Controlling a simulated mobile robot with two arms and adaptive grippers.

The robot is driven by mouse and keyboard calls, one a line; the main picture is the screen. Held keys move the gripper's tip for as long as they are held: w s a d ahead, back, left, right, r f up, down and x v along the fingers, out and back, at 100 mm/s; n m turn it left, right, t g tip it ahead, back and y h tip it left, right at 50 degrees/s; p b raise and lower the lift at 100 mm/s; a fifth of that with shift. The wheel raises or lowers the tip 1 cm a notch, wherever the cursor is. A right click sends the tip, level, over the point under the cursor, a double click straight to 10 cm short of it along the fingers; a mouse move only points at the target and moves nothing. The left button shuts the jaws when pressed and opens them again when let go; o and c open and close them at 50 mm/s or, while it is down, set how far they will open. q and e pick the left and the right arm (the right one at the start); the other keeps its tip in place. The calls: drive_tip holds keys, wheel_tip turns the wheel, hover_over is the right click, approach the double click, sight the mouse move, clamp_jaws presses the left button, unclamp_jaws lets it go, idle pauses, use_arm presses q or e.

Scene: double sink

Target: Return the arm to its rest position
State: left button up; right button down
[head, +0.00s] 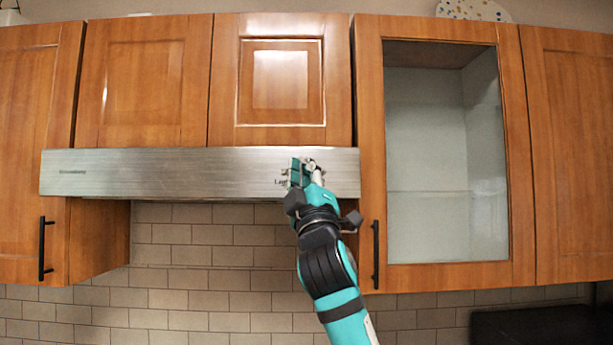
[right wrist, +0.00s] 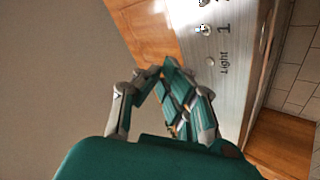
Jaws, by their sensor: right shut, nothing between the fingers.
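My right gripper (head: 306,168) is raised in front of the right part of the metal range hood (head: 150,172), beside the "Light" label. In the right wrist view the right gripper (right wrist: 165,75) has its teal and grey fingers drawn together with nothing held. The hood's front panel (right wrist: 225,85) lies just to the right of the fingers there, with small round buttons (right wrist: 204,29) and the "Light" and "1" markings. I cannot tell whether the fingers touch the panel. My left gripper is not in view.
Wooden cabinets (head: 145,80) flank and top the hood. A glass-door cabinet (head: 445,160) hangs to the right, with a black handle (head: 376,254) close to my right arm. A tiled wall (head: 200,285) lies below. A dark object (head: 540,325) sits at lower right.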

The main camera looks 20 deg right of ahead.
drive_tip(key=shift+s+y, duration=0.25)
drive_tip(key=shift+y, duration=0.05)
